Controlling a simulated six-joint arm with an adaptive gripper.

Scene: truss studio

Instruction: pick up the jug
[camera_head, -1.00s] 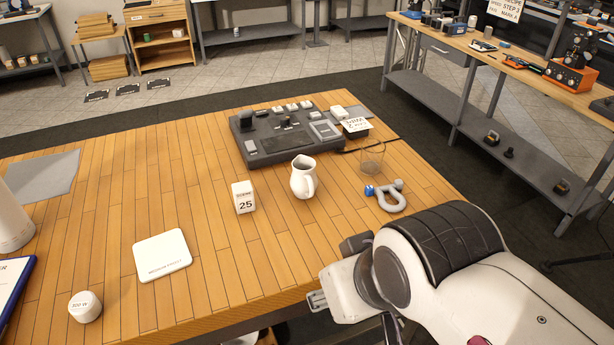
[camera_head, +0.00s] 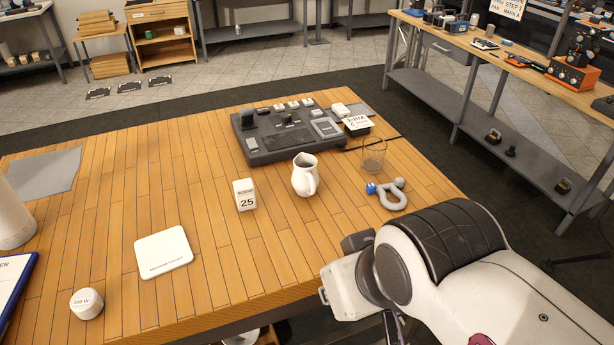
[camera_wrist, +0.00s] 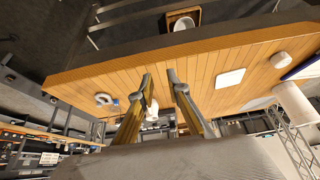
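The jug (camera_head: 306,176) is small and white, with a handle on its near right side. It stands upright near the middle of the wooden table (camera_head: 110,200) in the head view. My gripper (camera_wrist: 159,78) shows open in the wrist view, two fingers apart with nothing gripped. A white shape, probably the jug, shows partly between the fingers (camera_wrist: 152,112), farther off. In the head view my wrist is at the table's near right edge, well apart from the jug; the fingers are mostly hidden there.
A white block marked 25 (camera_head: 245,195) stands left of the jug. A dark control panel (camera_head: 285,133) lies behind it. A clear glass (camera_head: 374,155) and a grey shackle (camera_head: 388,195) are to its right. A white coaster (camera_head: 163,252) lies front left, with free boards around it.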

